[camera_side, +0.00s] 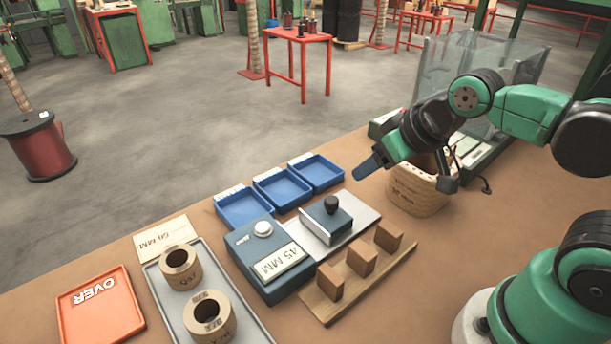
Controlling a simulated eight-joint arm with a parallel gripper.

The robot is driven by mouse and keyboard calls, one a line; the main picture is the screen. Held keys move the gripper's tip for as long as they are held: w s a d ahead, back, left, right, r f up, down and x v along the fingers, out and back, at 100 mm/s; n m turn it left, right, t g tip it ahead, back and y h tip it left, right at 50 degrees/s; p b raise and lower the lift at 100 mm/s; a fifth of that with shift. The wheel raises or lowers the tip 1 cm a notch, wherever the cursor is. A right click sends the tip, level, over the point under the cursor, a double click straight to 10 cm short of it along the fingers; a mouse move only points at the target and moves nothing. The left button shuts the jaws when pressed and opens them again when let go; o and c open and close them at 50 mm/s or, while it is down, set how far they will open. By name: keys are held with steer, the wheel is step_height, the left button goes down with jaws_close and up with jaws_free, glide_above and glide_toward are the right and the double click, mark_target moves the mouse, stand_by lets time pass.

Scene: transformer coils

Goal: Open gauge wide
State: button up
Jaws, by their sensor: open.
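A gap of bare plate shows between box and block. My gripper (409,177) is open, to the upper right of the gauge, with its fingers apart, above and in front of a tan round basket (403,192). It is not touching the knob. The basket is partly hidden by my gripper.
A wooden rack (386,267) with 3 brown blocks lies in front of the gauge. Blue trays (240,208) stand behind it. A grey tray (160,288) holds two coils (182,270). An orange "OVER" tray (100,308) is at left. A clear panel (450,62) stands behind my arm.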

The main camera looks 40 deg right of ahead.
steer(key=shift+o, duration=0.9)
steer(key=n+g, duration=0.6)
steer(key=n, duration=0.2)
glide_above(332, 199)
steer(key=shift+s+d+f, duration=0.1)
steer(key=shift+f, duration=0.5)
steer(key=shift+s+d+f, duration=0.1)
steer(key=shift+f, duration=0.5)
steer(key=shift+w+a+f+n+g, duration=0.15)
steer(key=shift+f+n+g, duration=0.15)
steer(key=shift+g, duration=0.2)
steer(key=shift+f, duration=2.9)
jaws_close()
